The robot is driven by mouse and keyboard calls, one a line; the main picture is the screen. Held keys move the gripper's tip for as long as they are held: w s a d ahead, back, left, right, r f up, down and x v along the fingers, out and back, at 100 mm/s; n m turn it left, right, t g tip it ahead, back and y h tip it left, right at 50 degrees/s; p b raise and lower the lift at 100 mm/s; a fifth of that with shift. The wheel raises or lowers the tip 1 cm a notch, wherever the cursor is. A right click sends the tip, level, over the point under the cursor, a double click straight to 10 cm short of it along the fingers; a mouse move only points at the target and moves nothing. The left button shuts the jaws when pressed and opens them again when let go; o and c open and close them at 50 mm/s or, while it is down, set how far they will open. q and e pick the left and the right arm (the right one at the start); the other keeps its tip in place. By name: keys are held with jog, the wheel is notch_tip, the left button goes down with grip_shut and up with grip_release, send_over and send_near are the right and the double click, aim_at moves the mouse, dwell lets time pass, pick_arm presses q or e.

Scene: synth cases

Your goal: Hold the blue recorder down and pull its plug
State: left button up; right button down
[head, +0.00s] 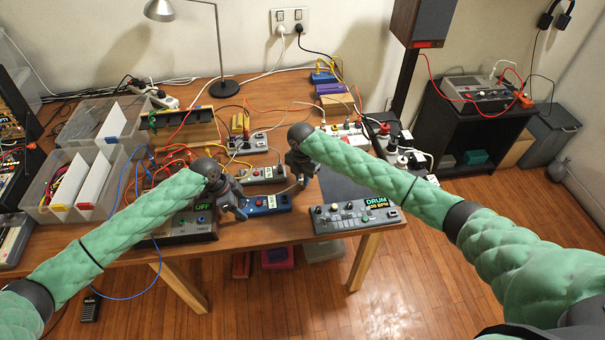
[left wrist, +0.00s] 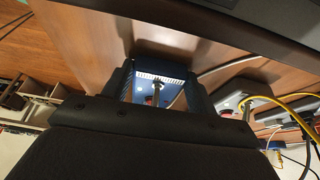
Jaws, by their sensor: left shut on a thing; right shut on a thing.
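The blue recorder (head: 266,204) is a small flat box on the table near its front edge. My left gripper (head: 241,210) is shut on its left end from above and covers that end. In the left wrist view the blue body (left wrist: 146,91) shows between the two fingers, with a metal part and a red spot on it. My right gripper (head: 301,181) is to the right of and behind the recorder, low over the table, shut on the plug. The fingers hide most of the plug.
A drum machine (head: 357,216) stands right of the recorder at the front edge. A synth (head: 187,224) with patch cables stands left. Grey boxes (head: 262,174) with cables lie behind. A lamp (head: 225,88) stands at the back.

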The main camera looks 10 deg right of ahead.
jog(key=shift+f, duration=0.1)
jog(key=c, duration=1.2)
grip_release()
jog(key=shift+c, duration=0.2)
notch_tip(320, 180, up, 12)
jog(key=shift+a, duration=0.1)
pick_arm(q)
jog(key=o, duration=1.2)
jog(key=shift+o, duration=0.2)
